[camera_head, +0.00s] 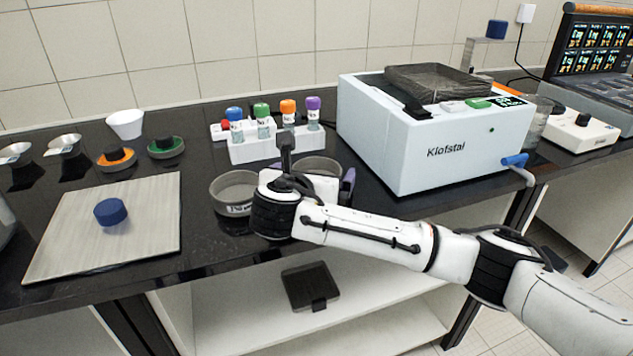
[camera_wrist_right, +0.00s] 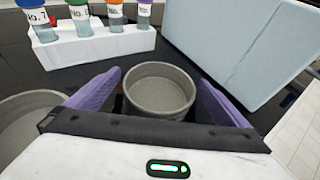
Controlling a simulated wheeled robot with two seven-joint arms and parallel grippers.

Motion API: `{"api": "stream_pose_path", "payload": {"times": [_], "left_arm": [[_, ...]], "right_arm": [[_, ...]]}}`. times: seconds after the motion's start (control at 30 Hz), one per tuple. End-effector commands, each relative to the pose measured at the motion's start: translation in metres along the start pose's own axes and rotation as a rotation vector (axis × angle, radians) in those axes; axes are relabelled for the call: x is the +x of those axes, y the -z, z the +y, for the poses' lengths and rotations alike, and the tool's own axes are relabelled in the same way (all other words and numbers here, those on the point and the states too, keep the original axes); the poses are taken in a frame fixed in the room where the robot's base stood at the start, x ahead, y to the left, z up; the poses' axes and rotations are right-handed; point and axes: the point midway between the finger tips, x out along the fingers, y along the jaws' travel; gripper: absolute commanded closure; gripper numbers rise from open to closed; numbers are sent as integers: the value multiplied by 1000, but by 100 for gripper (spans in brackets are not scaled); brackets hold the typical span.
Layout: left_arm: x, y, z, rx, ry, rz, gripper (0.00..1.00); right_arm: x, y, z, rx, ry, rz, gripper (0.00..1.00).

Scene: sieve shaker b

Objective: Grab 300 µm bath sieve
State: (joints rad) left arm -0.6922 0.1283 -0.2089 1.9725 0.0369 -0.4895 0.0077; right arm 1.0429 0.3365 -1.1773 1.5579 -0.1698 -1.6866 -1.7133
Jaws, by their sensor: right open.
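Two round grey metal sieves stand on the black bench in front of the tube rack. The left sieve (camera_head: 234,192) has a label too small to read; part of it shows in the right wrist view (camera_wrist_right: 22,130). The right sieve (camera_wrist_right: 159,88) has no readable label, and in the head view (camera_head: 318,165) my wrist hides most of it. My right gripper (camera_wrist_right: 160,80) is open, with one purple finger on each side of the right sieve, and small gaps seem to show between fingers and wall. My left gripper is out of view.
A white rack (camera_head: 277,147) with several colour-capped tubes stands behind the sieves. The white Klofstal bath (camera_head: 430,140) stands close on the right. A pale board (camera_head: 65,235) with a blue cap (camera_head: 110,211) lies left, with dark bench between it and the left sieve.

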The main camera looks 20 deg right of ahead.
Motion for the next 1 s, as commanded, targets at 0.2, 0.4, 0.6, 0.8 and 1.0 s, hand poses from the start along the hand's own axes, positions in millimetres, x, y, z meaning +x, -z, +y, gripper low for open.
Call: {"api": "stream_pose_path", "payload": {"times": [0.2, 0.4, 0.6, 0.8, 1.0], "left_arm": [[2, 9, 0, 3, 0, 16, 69], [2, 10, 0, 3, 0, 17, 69], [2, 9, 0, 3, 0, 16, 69], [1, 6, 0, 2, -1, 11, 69], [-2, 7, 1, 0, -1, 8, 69]], "right_arm": [[5, 0, 0, 1, 0, 0, 0], [5, 0, 0, 0, 0, 0, 20], [5, -1, 0, 1, -1, -1, 44], [4, -2, 0, 1, -1, -1, 44], [-5, -26, 1, 4, -4, -4, 44]]}}
